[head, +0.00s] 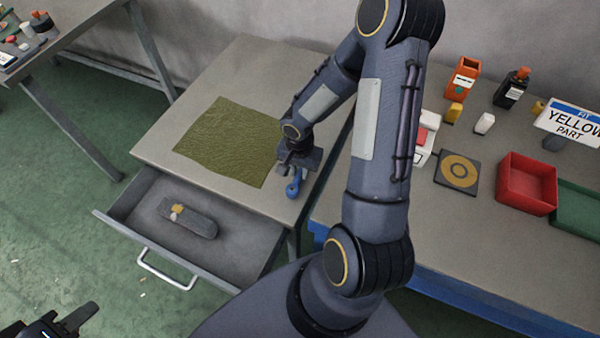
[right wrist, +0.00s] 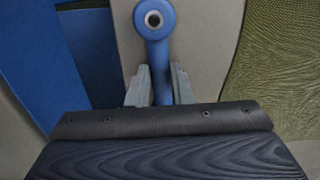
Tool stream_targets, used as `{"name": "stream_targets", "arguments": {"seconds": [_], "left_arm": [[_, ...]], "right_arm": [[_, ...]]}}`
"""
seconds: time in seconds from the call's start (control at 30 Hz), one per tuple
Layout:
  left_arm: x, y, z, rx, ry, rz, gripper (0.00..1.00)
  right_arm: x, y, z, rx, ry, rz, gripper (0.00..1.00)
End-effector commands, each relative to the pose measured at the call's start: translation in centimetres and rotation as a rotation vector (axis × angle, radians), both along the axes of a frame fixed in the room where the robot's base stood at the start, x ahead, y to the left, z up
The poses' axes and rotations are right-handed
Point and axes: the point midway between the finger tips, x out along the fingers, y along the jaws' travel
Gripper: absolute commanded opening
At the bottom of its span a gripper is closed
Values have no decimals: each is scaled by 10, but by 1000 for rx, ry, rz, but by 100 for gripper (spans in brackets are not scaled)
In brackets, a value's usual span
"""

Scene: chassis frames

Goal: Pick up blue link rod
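The blue link rod (head: 292,189) is at the right front corner of the grey table, under my right gripper (head: 297,168). In the right wrist view, the rod's round eye end (right wrist: 155,20) points away from my right gripper (right wrist: 160,84). The rod's shaft lies between the two grey fingers, which sit close against it on both sides. The rest of the rod is hidden behind the gripper body. I cannot tell whether the rod touches the table. My left gripper (head: 62,325) is partly in view at the bottom left, away from the table. Its finger opening is unclear.
An olive cloth (head: 228,142) lies on the table. The open drawer (head: 130,212) below holds a grey object (head: 188,218).

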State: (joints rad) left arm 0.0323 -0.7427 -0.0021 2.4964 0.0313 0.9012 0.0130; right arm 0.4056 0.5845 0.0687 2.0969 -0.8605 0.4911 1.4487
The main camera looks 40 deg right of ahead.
Motion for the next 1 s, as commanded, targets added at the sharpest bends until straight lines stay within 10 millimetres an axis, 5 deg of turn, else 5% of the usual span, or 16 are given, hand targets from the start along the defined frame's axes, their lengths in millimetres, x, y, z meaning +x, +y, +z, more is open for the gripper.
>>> {"name": "stream_targets", "arguments": {"seconds": [0.13, 0.57, 0.77, 1.0], "left_arm": [[0, 0, 0, 0, 0, 0, 36], [0, 0, -1, 0, 0, 0, 36], [0, 0, -5, 0, 0, 0, 36], [0, 0, -10, 0, 0, 0, 36]], "right_arm": [[0, 0, 0, 0, 0, 0, 0], [1, 0, 6, -1, -2, 1, 0], [2, 0, 32, -2, -8, -1, 0], [-23, 31, 78, -1, -9, 6, 0]]}}
